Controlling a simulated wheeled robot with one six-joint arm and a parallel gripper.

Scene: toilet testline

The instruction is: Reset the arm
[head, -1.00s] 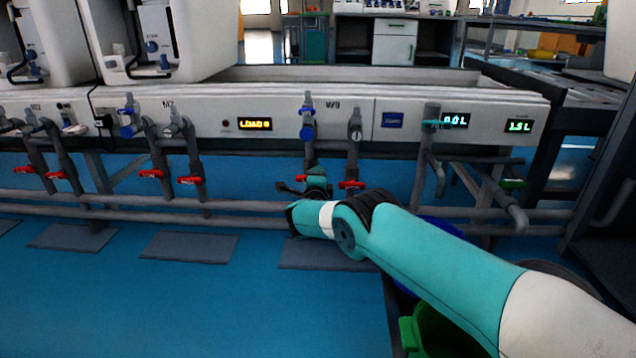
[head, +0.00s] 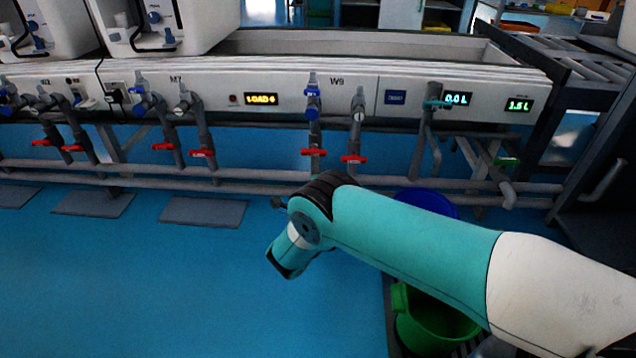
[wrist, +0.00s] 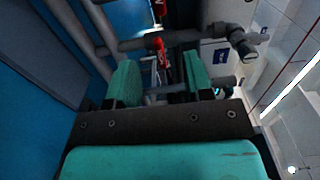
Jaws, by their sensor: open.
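My teal and white arm reaches in from the lower right in the head view and bends downward at its wrist. In the head view the gripper's fingers are hidden or too small to make out. In the wrist view my gripper (wrist: 162,85) shows two teal finger pads set wide apart, with nothing held between them. Beyond the fingers are a grey pipe and a red valve handle (wrist: 159,46), apart from the pads as far as I can tell. The arm is in front of the test bench (head: 350,95) labelled W9, below its pipes.
Red-handled valves (head: 354,159) hang under the bench along a grey horizontal pipe (head: 250,174). A green bin (head: 435,325) and a blue bin (head: 428,203) stand beneath my arm. Blue floor (head: 130,290) is clear at left. A dark rack (head: 600,170) stands at right.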

